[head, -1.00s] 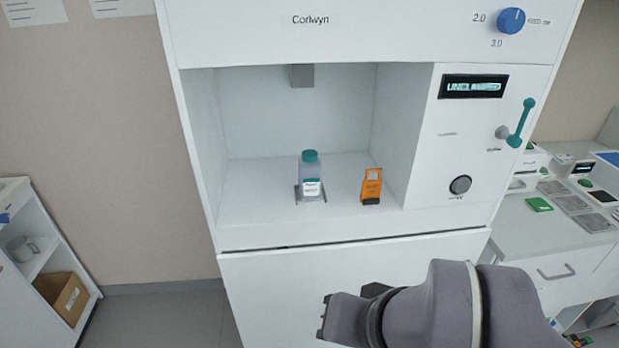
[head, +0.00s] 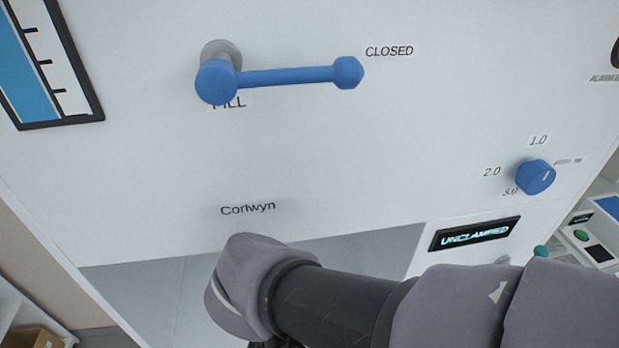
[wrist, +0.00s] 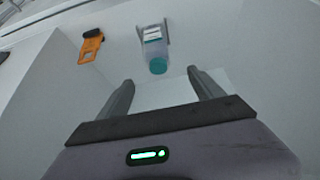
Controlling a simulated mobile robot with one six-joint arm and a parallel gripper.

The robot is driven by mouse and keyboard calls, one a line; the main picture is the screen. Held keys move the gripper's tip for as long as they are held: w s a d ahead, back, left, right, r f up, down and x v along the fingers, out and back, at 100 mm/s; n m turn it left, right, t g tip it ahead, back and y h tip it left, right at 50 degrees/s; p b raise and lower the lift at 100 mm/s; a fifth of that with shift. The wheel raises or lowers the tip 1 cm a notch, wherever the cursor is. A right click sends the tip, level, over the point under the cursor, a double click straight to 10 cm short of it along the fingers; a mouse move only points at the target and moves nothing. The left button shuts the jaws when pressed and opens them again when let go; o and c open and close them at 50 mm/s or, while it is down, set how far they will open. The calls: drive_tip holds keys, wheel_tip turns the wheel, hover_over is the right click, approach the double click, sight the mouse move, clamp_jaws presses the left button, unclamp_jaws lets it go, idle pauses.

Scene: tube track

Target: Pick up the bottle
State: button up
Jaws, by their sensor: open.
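The bottle (wrist: 155,50) is clear with a teal cap and a white label. It shows in the wrist view, beyond my gripper and between the lines of its two fingers, seated in a small grey holder (wrist: 138,33). My gripper (wrist: 160,80) is open and empty, its fingers apart and not touching the bottle.
An orange clip-like object (wrist: 91,45) stands in the same bay beside the bottle. The machine's front panel (head: 330,150) overhangs the bay. It carries a blue lever (head: 290,76) by "CLOSED", a blue knob (head: 535,177), and a display (head: 475,234) reading "UNCLAMPED".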

drive_tip(key=b+x, duration=0.1)
drive_tip(key=x, duration=0.5)
drive_tip(key=b+x, duration=0.1)
drive_tip(key=x, duration=0.3)
drive_tip(key=shift+s+f+b, duration=0.1)
drive_tip(key=shift+s+b, duration=0.25)
drive_tip(key=x, duration=0.1)
drive_tip(key=b+x, duration=0.1)
drive_tip(key=x, duration=0.1)
drive_tip(key=b+x, duration=0.1)
drive_tip(key=x, duration=0.1)
drive_tip(key=shift+d+f, duration=0.2)
drive_tip(key=shift+d, duration=0.15)
drive_tip(key=shift+w+a+f, duration=0.1)
drive_tip(key=shift+w+f, duration=0.1)
drive_tip(key=shift+f, duration=0.05)
drive_tip(key=shift+r, duration=0.1)
drive_tip(key=shift+c, duration=1)
clamp_jaws()
